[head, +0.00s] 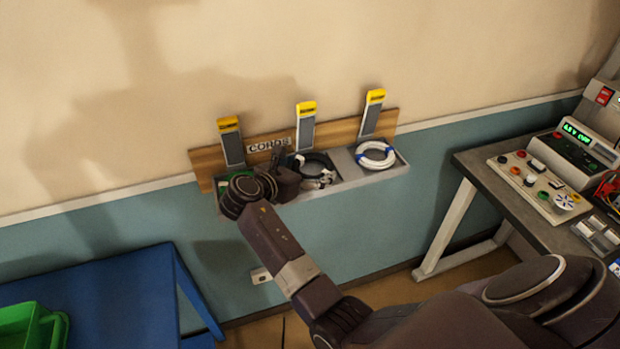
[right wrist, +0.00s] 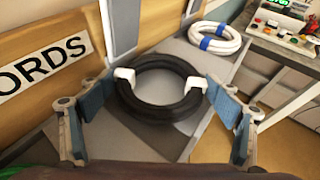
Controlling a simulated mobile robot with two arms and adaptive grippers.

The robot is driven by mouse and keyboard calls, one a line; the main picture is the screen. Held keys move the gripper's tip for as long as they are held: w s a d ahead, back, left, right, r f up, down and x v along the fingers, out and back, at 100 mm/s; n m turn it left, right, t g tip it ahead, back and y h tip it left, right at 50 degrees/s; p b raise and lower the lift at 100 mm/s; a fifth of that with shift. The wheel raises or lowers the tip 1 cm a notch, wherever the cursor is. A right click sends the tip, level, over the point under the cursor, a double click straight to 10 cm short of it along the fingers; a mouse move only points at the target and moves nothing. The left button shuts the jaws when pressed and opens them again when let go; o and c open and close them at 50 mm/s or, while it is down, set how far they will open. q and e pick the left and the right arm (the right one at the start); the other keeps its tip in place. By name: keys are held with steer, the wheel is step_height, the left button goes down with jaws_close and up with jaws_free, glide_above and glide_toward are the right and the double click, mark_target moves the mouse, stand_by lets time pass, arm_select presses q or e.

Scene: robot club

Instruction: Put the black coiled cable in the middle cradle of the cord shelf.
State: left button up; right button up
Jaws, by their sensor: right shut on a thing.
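The cord shelf (head: 356,184) hangs on the wall, with a wooden back board, a "CORDS" sign and three cradles under yellow-topped grey uprights. The black coiled cable (head: 311,160) is at the middle cradle. In the right wrist view the cable (right wrist: 138,103) is a round black coil with two white ties, over the grey cradle floor. My right gripper (head: 318,178) reaches in from the left of it and is shut on the cable, with a blue-padded finger on either side. Whether the coil rests on the floor is unclear. My left gripper is out of view.
A white coil with blue ties (head: 375,155) lies in the right cradle. A green cord (head: 222,184) shows partly behind my arm in the left cradle. A workbench (head: 500,196) with control boxes stands right; a blue table (head: 110,290) with a green bin (head: 30,325) stands left.

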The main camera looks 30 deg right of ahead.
steer(key=shift+f, duration=0.25)
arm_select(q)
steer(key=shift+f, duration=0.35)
arm_select(e)
steer(key=shift+r, duration=0.15)
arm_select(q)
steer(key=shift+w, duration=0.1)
arm_select(e)
steer(key=o, duration=1.4)
steer(key=shift+f, duration=0.3)
steer(key=shift+s, duration=0.1)
